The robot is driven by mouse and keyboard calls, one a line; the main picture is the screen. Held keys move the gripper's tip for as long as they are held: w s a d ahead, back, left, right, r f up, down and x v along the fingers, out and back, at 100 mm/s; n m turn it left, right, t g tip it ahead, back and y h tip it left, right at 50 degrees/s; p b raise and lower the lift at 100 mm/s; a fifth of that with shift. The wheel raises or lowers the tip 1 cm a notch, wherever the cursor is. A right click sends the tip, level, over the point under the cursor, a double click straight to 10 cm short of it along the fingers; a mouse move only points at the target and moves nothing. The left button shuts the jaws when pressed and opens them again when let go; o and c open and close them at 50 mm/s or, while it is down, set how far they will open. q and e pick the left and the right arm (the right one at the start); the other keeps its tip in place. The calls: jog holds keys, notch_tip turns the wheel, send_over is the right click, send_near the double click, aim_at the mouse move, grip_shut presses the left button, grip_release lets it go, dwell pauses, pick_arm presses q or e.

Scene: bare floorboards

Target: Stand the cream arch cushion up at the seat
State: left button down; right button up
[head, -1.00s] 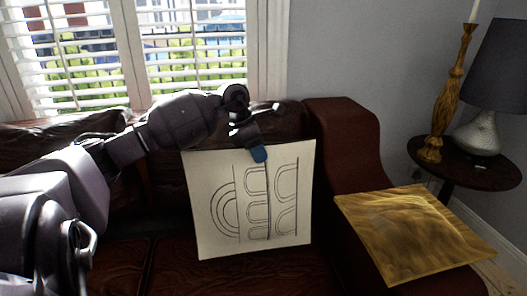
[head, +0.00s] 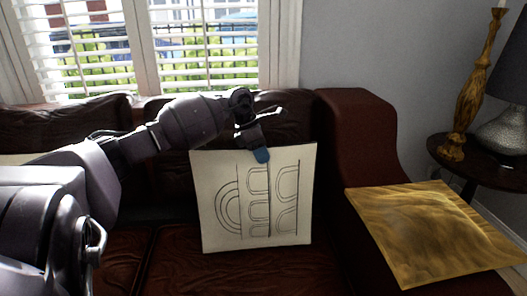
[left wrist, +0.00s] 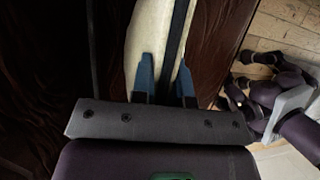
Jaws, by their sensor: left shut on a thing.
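The cream arch cushion (head: 222,216), printed with dark arch lines, stands upright on the seat of the brown leather sofa (head: 180,262), in front of the backrest. My left gripper (head: 262,155) is shut on its top edge near the middle. In the left wrist view the cream cushion (left wrist: 147,45) runs between the two blue fingertips of my left gripper (left wrist: 164,80). Whether the cushion's lower edge touches the seat is hard to tell. My right gripper is not in the head view.
A gold cushion (head: 435,228) lies on the sofa's right arm side. A dark round side table (head: 480,165) holds a wooden candlestick (head: 468,90) and a lamp (head: 508,130). A window with white blinds (head: 200,45) is behind the sofa. Floorboards (left wrist: 285,30) show in the left wrist view.

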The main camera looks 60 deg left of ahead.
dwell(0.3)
pick_arm(q)
jog(key=c, duration=1)
grip_release()
jog(key=shift+c, duration=0.2)
jog(key=shift+f, duration=0.1)
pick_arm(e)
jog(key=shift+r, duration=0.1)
